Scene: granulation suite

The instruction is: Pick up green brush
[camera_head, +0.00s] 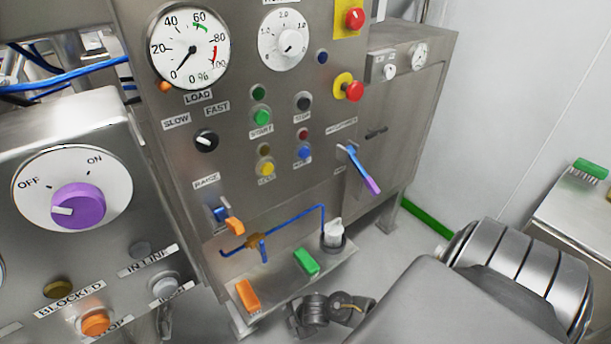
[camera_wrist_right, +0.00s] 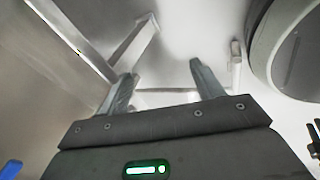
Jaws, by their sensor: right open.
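A green brush (camera_head: 590,169) with pale bristles lies on the steel table at the right edge of the head view. The bristles face down and to the left. The brush does not show in the right wrist view. My right gripper (camera_wrist_right: 164,76) is open, with its two fingers apart and nothing between them. My right arm shows at the bottom right of the head view, left of the brush and apart from it; its fingers are not clearly visible there. My left gripper is not in view.
The steel table (camera_head: 567,215) stands at the right by the white wall. A control panel (camera_head: 225,110) with dials and buttons fills the middle. A purple-knobbed box (camera_head: 78,207) stands left.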

